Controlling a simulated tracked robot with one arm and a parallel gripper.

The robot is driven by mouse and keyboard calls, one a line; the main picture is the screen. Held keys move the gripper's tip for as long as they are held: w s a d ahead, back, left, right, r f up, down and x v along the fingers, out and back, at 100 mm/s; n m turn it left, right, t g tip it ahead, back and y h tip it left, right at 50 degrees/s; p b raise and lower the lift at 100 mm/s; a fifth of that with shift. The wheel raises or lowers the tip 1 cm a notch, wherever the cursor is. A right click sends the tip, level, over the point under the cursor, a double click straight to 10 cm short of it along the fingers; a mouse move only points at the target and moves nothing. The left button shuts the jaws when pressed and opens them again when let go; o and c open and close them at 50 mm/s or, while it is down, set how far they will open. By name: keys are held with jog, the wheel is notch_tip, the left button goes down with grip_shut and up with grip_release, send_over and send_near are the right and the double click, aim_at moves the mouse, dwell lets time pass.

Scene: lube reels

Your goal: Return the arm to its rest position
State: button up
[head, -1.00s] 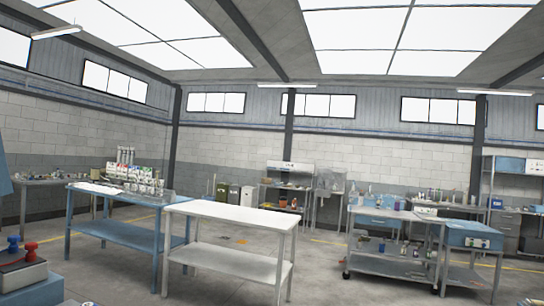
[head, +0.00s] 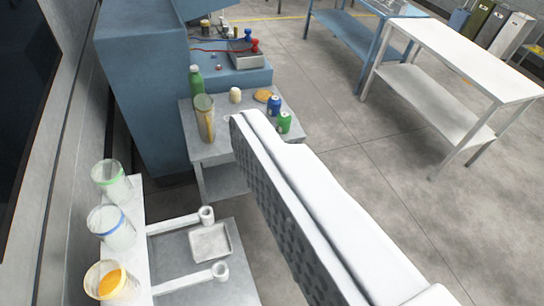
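My gripper is not in view, so I cannot see whether it is open or shut or holds anything. A long white part of my own body, with a dark, textured side, runs from the middle of the head view to the bottom right. It hides the floor behind it and part of the low grey table (head: 222,152).
On that table stand a green bottle (head: 196,80), a tan-filled container (head: 205,120), blue and green cans and a small white jar. A white shelf at lower left holds clear cups with coloured bands (head: 112,228). A white table (head: 470,60) stands upper right. Floor between is clear.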

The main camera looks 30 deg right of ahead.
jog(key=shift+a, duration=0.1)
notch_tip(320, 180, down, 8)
jog(key=b, duration=0.8)
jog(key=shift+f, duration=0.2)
